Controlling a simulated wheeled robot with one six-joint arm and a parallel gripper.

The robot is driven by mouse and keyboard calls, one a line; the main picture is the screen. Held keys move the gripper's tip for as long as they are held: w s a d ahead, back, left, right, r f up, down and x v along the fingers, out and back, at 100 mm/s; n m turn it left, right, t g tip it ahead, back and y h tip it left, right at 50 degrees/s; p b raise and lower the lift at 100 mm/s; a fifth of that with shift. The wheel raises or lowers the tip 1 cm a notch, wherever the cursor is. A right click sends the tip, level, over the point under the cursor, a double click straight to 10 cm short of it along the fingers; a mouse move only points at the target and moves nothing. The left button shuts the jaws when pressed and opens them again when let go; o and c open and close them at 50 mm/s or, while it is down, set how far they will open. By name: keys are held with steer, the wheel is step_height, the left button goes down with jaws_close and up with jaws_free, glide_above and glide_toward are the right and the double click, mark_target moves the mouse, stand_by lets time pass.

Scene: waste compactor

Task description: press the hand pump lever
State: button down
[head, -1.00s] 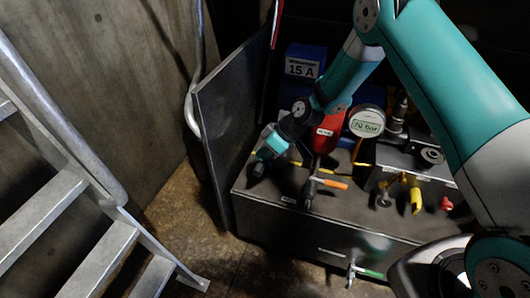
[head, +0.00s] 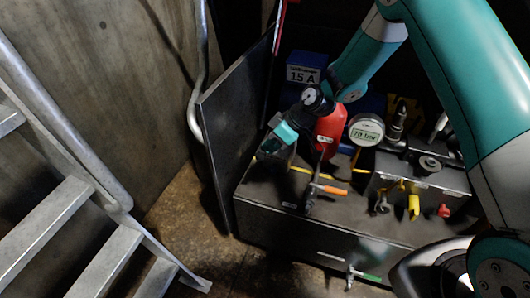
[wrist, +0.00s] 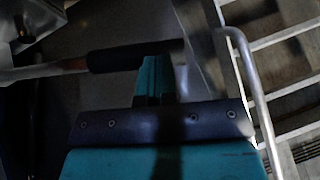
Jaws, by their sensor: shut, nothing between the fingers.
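In the wrist view a bar with a black grip (wrist: 135,55) crosses just beyond my gripper (wrist: 156,65); it looks like the hand pump lever. Its pale rod runs to the left with a reddish part. My teal fingers are shut and empty, and their tips are close to the grip; I cannot tell whether they touch it. In the head view my gripper (head: 270,146) is above the left end of the dark tank top (head: 270,188), left of a red cylinder (head: 329,133). The lever is hard to make out there.
A round gauge (head: 366,130) and a valve block with yellow and red knobs (head: 415,203) stand to the right. An orange-handled valve (head: 328,189) is in front. A dark upright panel (head: 232,125) stands close on the left. Metal stairs (head: 85,225) are farther left.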

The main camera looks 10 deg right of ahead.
steer(key=s+v, duration=0.1)
steer(key=v, duration=0.5)
steer(key=shift+a, duration=0.4)
